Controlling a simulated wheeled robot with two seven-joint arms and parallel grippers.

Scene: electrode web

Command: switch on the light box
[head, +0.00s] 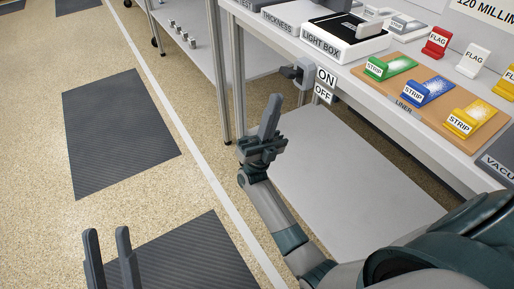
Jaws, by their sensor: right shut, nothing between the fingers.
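The light box (372,47) is a white box with a black top, standing on the bench near its front edge. Its switch (303,72) is a grey housing with a small lever sticking out to the left, below the bench edge. An ON label (326,77) sits above an OFF label (323,93), just right of the switch. The lever's exact setting is hard to tell. My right gripper (270,113) is shut and empty, fingers pointing up, below and left of the switch and apart from it in the picture. My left gripper (108,243) is open and empty at the bottom left.
Red and white flag pieces stand behind. A grey lower shelf (345,175) lies under the bench, beside a bench leg (238,85). The floor at left is clear, with dark mats (118,130).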

